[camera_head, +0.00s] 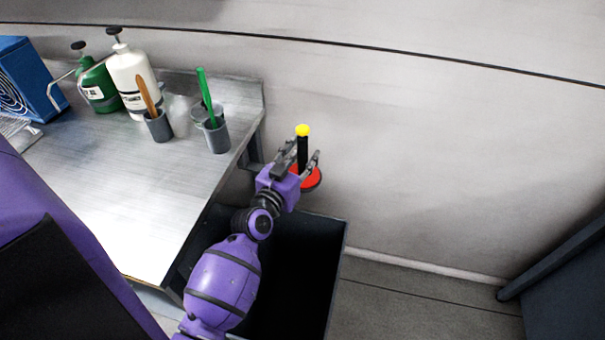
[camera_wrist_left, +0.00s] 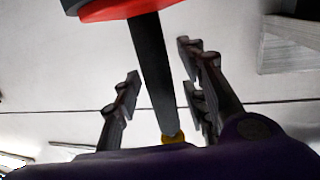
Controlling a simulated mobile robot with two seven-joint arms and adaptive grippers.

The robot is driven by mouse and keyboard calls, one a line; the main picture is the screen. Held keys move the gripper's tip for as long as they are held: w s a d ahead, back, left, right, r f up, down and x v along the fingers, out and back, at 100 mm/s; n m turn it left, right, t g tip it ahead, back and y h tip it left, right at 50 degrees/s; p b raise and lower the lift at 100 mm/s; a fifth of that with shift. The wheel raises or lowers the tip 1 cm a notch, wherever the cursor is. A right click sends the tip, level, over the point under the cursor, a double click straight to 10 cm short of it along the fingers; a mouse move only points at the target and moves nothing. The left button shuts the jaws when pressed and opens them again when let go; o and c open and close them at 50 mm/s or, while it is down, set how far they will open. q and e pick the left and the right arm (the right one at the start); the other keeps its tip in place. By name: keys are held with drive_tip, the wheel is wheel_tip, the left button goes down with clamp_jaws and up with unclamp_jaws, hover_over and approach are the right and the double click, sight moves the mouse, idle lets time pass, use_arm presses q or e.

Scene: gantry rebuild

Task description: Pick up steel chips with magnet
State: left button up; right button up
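The magnet is upright, with a black handle (camera_head: 302,152), a yellow knob (camera_head: 302,130) and a red disc (camera_head: 311,180) at its lower end. My left gripper (camera_head: 299,158) is at the handle, with its fingers spread on either side of it. In the left wrist view the handle (camera_wrist_left: 155,70) runs between the fingers (camera_wrist_left: 160,75), with a visible gap on the right side. The red disc (camera_wrist_left: 115,8) is at the top there and the yellow knob (camera_wrist_left: 173,138) near the palm. What supports the magnet is hidden. I make out no steel chips. My right gripper is out of view.
A dark open bin (camera_head: 338,262) stands below my left arm; its inside is too dark to read. The metal bench (camera_head: 110,190) at left holds grey cups (camera_head: 216,138) with tools, a white bottle (camera_head: 133,80), a green bottle (camera_head: 97,88) and a blue unit (camera_head: 30,75). Floor at right is clear.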

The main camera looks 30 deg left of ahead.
sight(303, 128)
use_arm(q)
clamp_jaws()
wheel_tip(303, 128, up, 9)
drive_tip(key=shift+w+p, duration=0.1)
drive_tip(key=shift+p, duration=0.85)
drive_tip(key=shift+r, duration=0.55)
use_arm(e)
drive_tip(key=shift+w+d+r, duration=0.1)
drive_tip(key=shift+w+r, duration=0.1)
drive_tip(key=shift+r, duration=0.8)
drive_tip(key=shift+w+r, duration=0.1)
